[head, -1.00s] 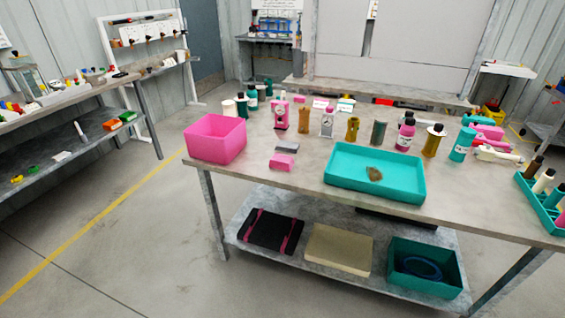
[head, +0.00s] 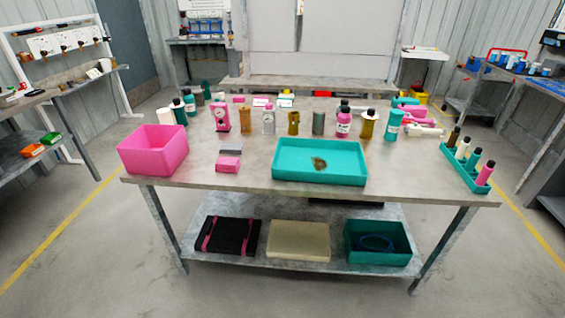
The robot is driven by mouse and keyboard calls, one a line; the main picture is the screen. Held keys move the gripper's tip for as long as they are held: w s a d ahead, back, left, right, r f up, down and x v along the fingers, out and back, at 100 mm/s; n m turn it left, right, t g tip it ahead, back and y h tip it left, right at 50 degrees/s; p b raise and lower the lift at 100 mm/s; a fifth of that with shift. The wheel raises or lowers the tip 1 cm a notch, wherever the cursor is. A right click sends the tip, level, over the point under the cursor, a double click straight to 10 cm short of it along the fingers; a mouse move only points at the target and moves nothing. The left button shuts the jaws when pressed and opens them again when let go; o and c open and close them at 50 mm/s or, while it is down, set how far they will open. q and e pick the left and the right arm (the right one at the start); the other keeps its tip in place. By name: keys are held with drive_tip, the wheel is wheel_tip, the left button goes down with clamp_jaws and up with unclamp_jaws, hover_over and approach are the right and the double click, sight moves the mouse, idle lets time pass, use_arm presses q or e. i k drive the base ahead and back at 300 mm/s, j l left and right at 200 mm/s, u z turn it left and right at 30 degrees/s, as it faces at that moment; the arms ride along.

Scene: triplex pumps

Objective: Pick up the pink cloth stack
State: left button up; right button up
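A small pink stack (head: 228,164), which looks like the pink cloth stack, lies on the grey table near its front edge. It sits between the pink bin and the teal tray. A grey block (head: 231,149) lies just behind it; I cannot tell whether they touch. Neither of my grippers shows in the head view.
The grey table (head: 240,188) holds a pink bin (head: 153,160) at left and a teal tray (head: 320,176) with a brown item at centre. Several bottles and gauges stand behind. A teal bottle rack (head: 462,170) is at right. The floor in front is clear.

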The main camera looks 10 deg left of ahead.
sight(228, 164)
drive_tip(key=i+u, duration=0.25)
drive_tip(key=i, duration=0.25)
drive_tip(key=i+l+u, duration=0.25)
drive_tip(key=i, duration=0.25)
drive_tip(key=j, duration=0.1)
